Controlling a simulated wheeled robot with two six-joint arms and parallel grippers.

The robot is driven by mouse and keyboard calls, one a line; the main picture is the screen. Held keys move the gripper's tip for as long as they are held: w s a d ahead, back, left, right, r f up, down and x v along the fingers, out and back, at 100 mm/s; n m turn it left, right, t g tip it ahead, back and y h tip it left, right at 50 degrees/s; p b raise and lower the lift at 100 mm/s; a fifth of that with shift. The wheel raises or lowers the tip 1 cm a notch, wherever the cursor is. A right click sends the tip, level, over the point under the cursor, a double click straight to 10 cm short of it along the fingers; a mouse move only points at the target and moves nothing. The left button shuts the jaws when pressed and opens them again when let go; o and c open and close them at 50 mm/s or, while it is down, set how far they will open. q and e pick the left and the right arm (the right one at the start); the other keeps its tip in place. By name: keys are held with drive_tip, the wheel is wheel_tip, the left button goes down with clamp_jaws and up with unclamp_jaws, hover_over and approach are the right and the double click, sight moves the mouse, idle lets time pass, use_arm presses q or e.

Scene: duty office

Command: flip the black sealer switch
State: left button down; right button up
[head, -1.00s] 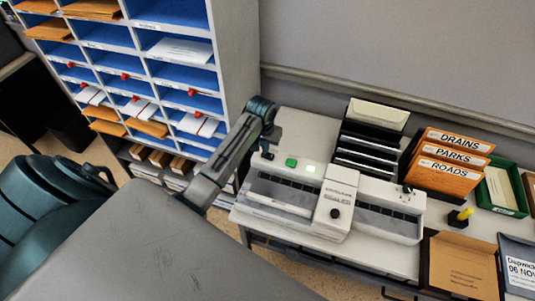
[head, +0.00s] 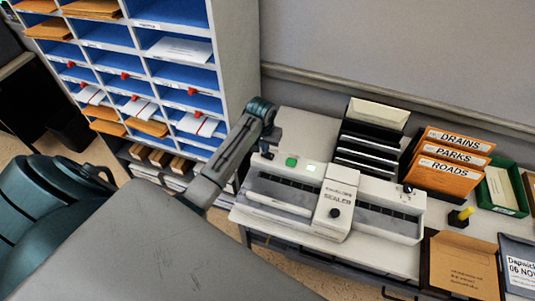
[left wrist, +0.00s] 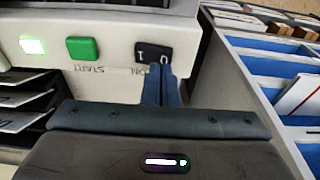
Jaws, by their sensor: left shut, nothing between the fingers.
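The white sealer (head: 337,208) stands on the desk, with a green button (head: 291,162) and a small lit lamp (head: 312,168) on its top left. The black switch (left wrist: 152,53), marked I and O, shows in the left wrist view beside the green START button (left wrist: 82,48) and the glowing lamp (left wrist: 32,45). My left gripper (left wrist: 165,72) is shut and empty, its fingertips at the O end of the switch. Whether they press on it I cannot tell. In the head view my left gripper (head: 270,138) points down at that corner and mostly hides the switch. My right gripper is out of view.
A pigeonhole rack (head: 232,60) stands close on the left of the desk. Behind the sealer is a black envelope rack (head: 366,150). Orange folders (head: 448,165), a green tray (head: 503,208) and a brown envelope (head: 462,268) lie to the right.

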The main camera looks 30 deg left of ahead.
sight(265, 154)
use_arm(q)
drive_tip(key=shift+s+f+b, duration=0.1)
drive_tip(key=shift+f+b, duration=0.2)
drive_tip(key=shift+f, duration=0.6)
idle(0.3)
wheel_tip(265, 154, up, 3)
drive_tip(key=shift+f+p, duration=0.15)
drive_tip(key=shift+p, duration=0.9)
drive_tip(key=shift+r, duration=2.2)
drive_tip(key=shift+f, duration=0.1)
